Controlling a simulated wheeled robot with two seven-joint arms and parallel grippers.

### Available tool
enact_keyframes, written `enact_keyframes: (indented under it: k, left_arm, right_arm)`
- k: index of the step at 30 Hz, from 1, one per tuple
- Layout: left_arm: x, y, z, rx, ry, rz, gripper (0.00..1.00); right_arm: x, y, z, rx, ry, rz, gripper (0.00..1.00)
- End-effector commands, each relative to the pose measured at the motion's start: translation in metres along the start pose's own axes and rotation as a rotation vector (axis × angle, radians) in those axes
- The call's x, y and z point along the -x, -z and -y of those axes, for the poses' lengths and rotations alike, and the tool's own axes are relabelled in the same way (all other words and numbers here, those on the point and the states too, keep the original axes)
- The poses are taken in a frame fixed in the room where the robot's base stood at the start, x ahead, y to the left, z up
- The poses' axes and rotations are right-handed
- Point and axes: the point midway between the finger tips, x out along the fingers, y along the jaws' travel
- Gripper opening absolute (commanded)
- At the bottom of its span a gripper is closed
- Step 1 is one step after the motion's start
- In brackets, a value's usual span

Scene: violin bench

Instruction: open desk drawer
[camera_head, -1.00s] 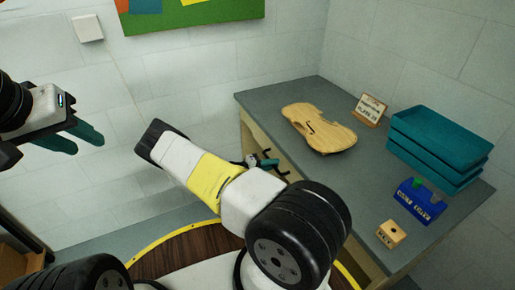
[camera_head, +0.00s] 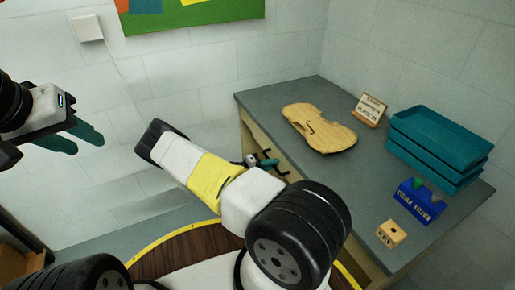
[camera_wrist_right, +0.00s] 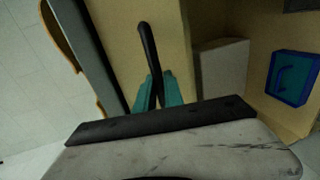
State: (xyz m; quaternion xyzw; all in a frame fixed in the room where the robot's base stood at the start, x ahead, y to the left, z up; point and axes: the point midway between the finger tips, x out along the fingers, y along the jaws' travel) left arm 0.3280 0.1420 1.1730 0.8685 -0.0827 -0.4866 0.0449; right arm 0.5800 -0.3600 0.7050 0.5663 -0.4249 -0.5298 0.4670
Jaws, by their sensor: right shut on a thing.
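The desk (camera_head: 264,97) has a grey top and a pale wooden front. My right gripper (camera_head: 268,162) is at this front, partly hidden behind my right arm in the head view. In the right wrist view its teal fingers (camera_wrist_right: 158,92) are shut on a black bar handle (camera_wrist_right: 147,45) on the wooden drawer front (camera_wrist_right: 112,40). The handle's lower end is hidden by the fingers. I cannot tell any gap around the drawer. My left gripper (camera_head: 82,137) is at the far left, in the air, with its teal fingers apart and empty.
On the desk are a violin body (camera_head: 320,130), a small sign (camera_head: 370,108), teal stacked trays (camera_head: 437,142), a blue holder (camera_head: 420,201) and a small wooden block (camera_head: 391,234). A blue box (camera_wrist_right: 292,78) shows in the right wrist view, right of the handle.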

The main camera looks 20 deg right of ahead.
Motion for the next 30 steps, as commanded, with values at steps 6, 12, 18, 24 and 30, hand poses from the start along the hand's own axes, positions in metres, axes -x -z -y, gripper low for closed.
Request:
enact_keyframes:
  k: [6,12,18,24,30]
  left_arm:
    - [0.000,0.000,0.000,0.000,0.000,0.000,0.36]
    - [0.000,0.000,0.000,0.000,0.000,0.000,0.36]
    - [0.000,0.000,0.000,0.000,0.000,0.000,0.36]
    - [0.000,0.000,0.000,0.000,0.000,0.000,0.36]
    - [0.000,0.000,0.000,0.000,0.000,0.000,0.36]
  right_arm:
    - [0.000,0.000,0.000,0.000,0.001,0.000,0.00]
    - [0.000,0.000,0.000,0.000,0.001,0.000,0.00]
    - [0.009,0.001,0.002,0.000,0.002,-0.002,0.00]
    - [0.039,0.001,0.009,0.000,0.003,-0.004,0.00]
    - [0.089,0.001,0.019,0.001,0.003,-0.004,0.00]
